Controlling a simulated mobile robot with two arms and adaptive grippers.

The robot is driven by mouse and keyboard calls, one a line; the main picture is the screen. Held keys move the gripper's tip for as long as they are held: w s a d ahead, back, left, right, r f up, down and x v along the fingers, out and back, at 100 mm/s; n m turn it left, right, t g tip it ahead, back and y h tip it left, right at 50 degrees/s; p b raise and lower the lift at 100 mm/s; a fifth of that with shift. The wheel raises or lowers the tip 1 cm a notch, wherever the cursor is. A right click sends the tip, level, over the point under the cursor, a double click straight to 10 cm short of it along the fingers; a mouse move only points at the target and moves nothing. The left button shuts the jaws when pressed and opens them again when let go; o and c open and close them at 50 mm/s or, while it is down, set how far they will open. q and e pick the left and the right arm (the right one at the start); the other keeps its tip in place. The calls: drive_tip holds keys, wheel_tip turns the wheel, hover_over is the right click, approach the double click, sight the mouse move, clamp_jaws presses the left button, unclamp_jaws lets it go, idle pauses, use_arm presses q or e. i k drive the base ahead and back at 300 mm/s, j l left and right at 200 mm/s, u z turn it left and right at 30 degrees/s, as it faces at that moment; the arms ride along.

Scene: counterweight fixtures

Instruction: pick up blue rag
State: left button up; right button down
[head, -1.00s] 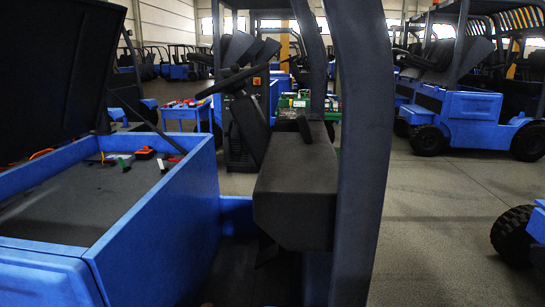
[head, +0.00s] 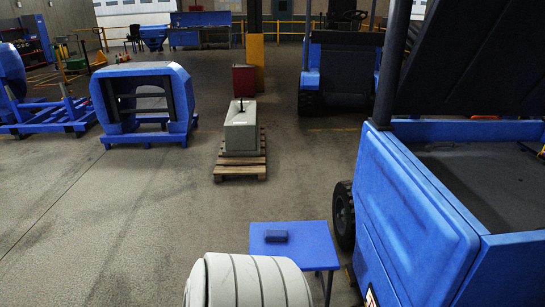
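A small dark blue item (head: 276,236) lies on a small blue table (head: 315,243) in the lower middle of the head view. It may be the blue rag, but it is too small and dark to tell whether it is cloth. Neither of my grippers shows in the head view, so their relation to it cannot be seen.
A light grey ribbed rounded object (head: 245,283) stands in front of the table. A blue vehicle body (head: 415,225) is close on the right. A grey block (head: 240,133) sits on a wooden pallet (head: 240,168) further back. Open floor lies to the left.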

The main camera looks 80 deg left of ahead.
sight(270, 234)
drive_tip(key=u, duration=2.5)
drive_tip(key=z, duration=3.1)
drive_tip(key=u, duration=3.1)
